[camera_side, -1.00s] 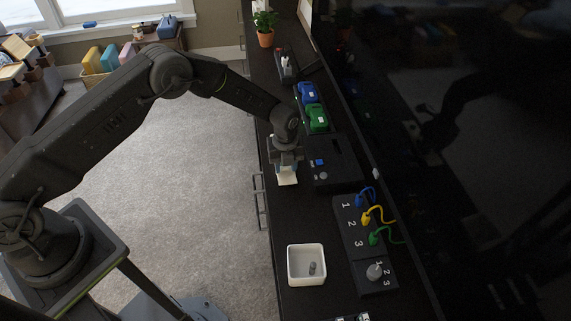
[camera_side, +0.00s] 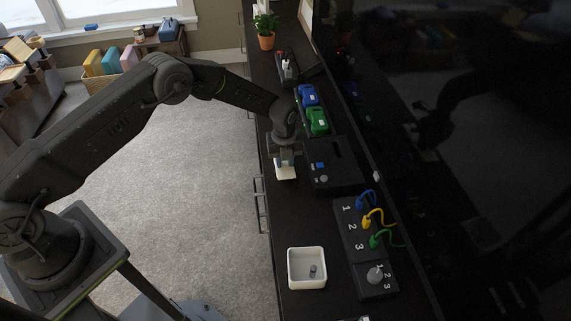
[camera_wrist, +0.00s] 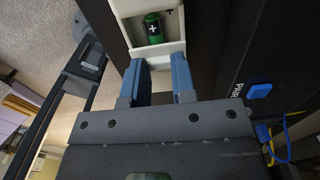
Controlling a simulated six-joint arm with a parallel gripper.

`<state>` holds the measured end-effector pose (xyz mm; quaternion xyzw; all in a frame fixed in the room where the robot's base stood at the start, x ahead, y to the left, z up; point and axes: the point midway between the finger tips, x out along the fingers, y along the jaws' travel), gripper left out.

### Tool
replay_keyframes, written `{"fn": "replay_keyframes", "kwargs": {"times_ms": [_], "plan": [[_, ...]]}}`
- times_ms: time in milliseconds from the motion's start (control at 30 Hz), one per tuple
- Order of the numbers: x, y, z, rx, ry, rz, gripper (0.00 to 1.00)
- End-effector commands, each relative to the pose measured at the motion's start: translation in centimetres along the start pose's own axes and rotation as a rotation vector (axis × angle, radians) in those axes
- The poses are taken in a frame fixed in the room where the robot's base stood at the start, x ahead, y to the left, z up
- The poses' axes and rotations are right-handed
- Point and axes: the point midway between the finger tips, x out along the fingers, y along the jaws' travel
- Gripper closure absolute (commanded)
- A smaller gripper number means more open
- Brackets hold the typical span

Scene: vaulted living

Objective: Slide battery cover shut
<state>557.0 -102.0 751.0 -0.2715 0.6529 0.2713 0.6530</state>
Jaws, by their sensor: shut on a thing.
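The white battery box (camera_side: 286,173) is at the left edge of the dark cabinet top, below my gripper (camera_side: 284,160). In the wrist view its compartment is partly open, and a green battery (camera_wrist: 153,28) with a plus mark shows inside. My gripper's blue-grey fingers (camera_wrist: 161,82) are closed on a white piece, apparently the battery cover (camera_wrist: 160,50), at the near side of the opening. The fingers hide part of it. In the side view, my gripper hides much of the box, and cover and box cannot be told apart.
A black device with a blue button (camera_side: 320,165) stands close right of my gripper. Beyond are green (camera_side: 317,122) and blue (camera_side: 308,95) items. Nearer are a numbered panel with coloured cables (camera_side: 352,227) and a white tray (camera_side: 306,253) holding a small grey piece.

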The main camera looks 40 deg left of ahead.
Motion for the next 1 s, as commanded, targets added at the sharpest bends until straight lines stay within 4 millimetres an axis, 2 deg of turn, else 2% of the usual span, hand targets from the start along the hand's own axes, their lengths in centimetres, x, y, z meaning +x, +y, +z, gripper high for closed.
{"fn": "replay_keyframes", "kwargs": {"times_ms": [200, 233, 500, 767, 867, 1000], "plan": [[0.0, 0.0, 0.0, 0.001, 0.0, 0.0, 1.0], [0.0, 0.0, 0.0, 0.001, 0.0, 0.0, 0.73], [0.0, 0.0, 0.0, 0.0, 0.0, 0.0, 0.49], [-0.2, 0.0, 0.0, 0.0, 0.0, 0.0, 0.49], [-1.1, -0.1, 0.0, 0.0, -0.001, -0.002, 0.49], [-3.7, -0.1, 0.0, 0.0, -0.003, -0.003, 0.49]]}}
